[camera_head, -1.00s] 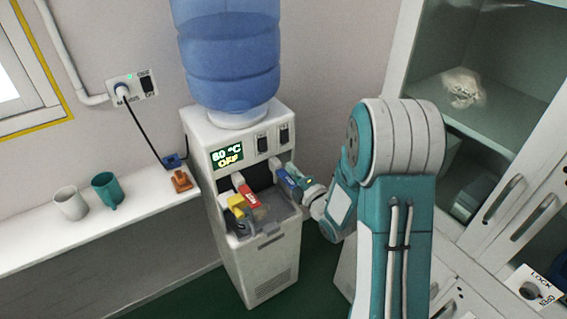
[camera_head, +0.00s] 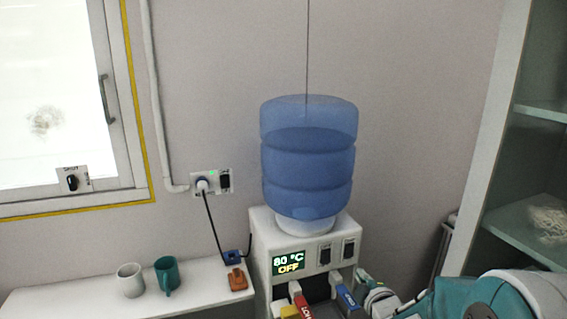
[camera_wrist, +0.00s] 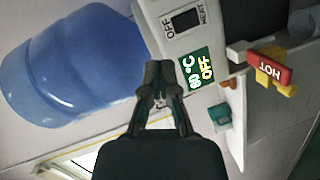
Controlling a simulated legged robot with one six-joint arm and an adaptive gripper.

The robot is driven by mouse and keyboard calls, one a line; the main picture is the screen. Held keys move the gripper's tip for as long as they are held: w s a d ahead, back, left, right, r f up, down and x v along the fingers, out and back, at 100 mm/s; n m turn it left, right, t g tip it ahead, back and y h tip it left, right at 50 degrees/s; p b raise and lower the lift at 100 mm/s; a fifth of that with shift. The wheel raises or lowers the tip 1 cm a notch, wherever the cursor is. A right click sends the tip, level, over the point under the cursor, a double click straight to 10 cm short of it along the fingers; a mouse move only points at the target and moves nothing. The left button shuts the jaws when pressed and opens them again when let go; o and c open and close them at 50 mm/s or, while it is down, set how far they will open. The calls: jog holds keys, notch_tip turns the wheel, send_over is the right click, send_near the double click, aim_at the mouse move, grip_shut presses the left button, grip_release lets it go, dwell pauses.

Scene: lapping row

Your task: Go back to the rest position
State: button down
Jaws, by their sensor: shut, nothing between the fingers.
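My gripper (camera_wrist: 160,84) is in the middle of the wrist view, its fingertips together with nothing between them. It is in front of the water dispenser (camera_wrist: 192,25), whose display reads 80 °C and OFF. In the head view my arm (camera_head: 420,303) comes in at the lower right, and its far end is beside the dispenser's taps. The fingertips themselves cannot be made out there. The dispenser (camera_head: 262,228) carries a blue water bottle (camera_head: 308,160). A red hot tap (camera_head: 303,309) and a blue tap (camera_head: 347,302) show at the bottom edge.
A wall socket (camera_head: 211,184) has a plug and cord. An open-shelved cabinet (camera_head: 495,130) stands at the right.

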jog(key=s+a+r+m+g, duration=0.1)
jog(key=s+r+m+g, duration=0.1)
jog(key=s+m, duration=0.3)
jog(key=s+a+r+m+g+h, duration=0.1)
jog(key=s+m+g, duration=0.3)
jog(key=s, duration=1)
jog(key=s+a+r+m+g+h, duration=0.1)
jog(key=s+r+m+g, duration=0.2)
jog(key=s+m, duration=0.4)
jog(key=shift+s+a+r+g, duration=0.35)
jog(key=shift+s+r+g, duration=0.1)
jog(key=shift+s, duration=0.75)
